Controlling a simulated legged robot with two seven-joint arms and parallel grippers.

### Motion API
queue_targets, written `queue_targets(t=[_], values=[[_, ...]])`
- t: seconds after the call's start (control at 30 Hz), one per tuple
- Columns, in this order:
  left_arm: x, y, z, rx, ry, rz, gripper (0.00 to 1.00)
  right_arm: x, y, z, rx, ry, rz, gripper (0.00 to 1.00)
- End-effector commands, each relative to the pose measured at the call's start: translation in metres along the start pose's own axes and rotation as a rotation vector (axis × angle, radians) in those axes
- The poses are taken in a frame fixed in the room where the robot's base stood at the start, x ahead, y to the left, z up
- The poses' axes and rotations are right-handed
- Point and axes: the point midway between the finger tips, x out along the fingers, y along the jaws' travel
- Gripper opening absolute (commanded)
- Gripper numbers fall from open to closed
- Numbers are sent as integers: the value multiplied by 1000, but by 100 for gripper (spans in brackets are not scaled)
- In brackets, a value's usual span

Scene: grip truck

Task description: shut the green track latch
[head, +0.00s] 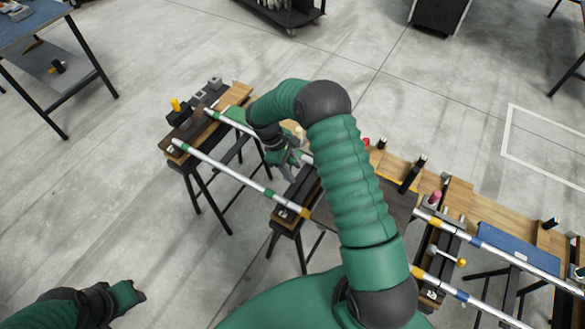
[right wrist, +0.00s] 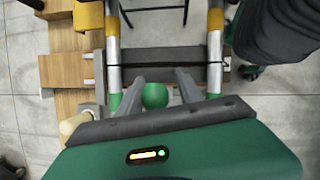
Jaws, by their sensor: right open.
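The green latch knob (right wrist: 155,95), a round ball, shows in the right wrist view between the two fingers of my right gripper (right wrist: 160,80). The fingers are open on either side of it; I cannot tell whether either touches it. The latch's arm and base are mostly hidden by my gripper. In the head view my right gripper (head: 290,160) is over the left track section, between its silver rails (head: 232,176), and hides the knob. My left gripper (head: 125,295) is at the lower left, far from the track; its fingers are not clear.
The rails have green and orange bands and rest on dark trestles. A wooden ledge (head: 235,95) with small blocks runs behind. Another track section at right has a latch with a yellow knob (head: 461,262). A blue-topped table (head: 28,22) stands at far left. The front-left floor is clear.

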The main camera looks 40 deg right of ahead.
Motion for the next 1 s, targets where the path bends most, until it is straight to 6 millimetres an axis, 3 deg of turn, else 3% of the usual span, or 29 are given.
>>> queue_targets(t=[0.17, 0.5, 1.0], values=[[0, 0, 0, 0, 0, 0, 36, 0, 0, 0, 0, 0, 0, 42], [0, 0, 0, 0, 0, 0, 36, 0, 1, 0, 1, 0, 2, 0], [0, 0, 0, 0, 0, 0, 36, -2, 2, -1, 1, 3, 4, 0]])
